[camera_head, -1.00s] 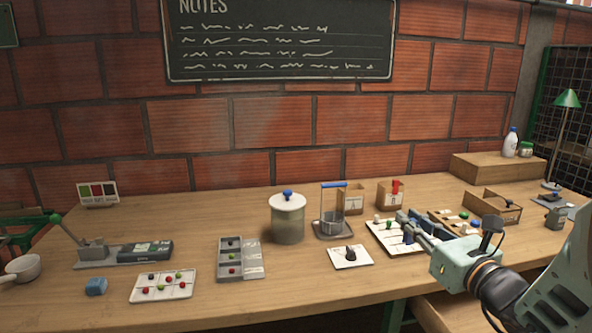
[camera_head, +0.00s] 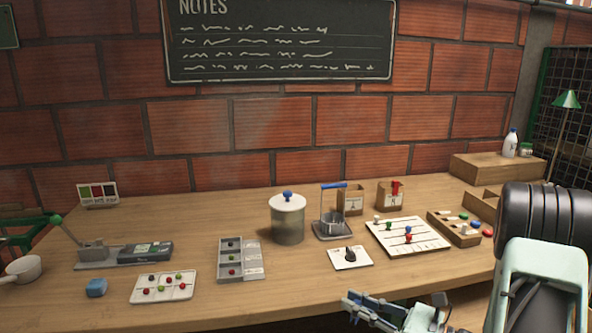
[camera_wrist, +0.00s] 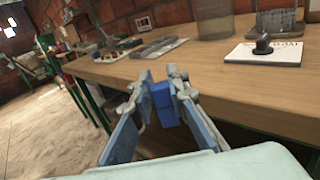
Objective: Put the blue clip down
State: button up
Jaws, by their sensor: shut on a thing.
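My gripper (camera_head: 368,308) is at the bottom of the head view, in front of the table's front edge. In the wrist view my gripper (camera_wrist: 168,88) is shut on the blue clip (camera_wrist: 165,104), a small blue block between the fingertips. The clip is held in the air beside the table edge, apart from the tabletop. In the head view I cannot clearly make out the clip among the blue-grey finger parts.
The wooden table (camera_head: 300,292) has a clear front strip.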

aim_at(357, 301)
notch_tip(357, 301, up, 19)
jog(key=m+t+h+p, duration=0.5)
jog(key=p, duration=1.9)
jog(key=shift+h, duration=0.4)
jog(key=shift+w, duration=0.15)
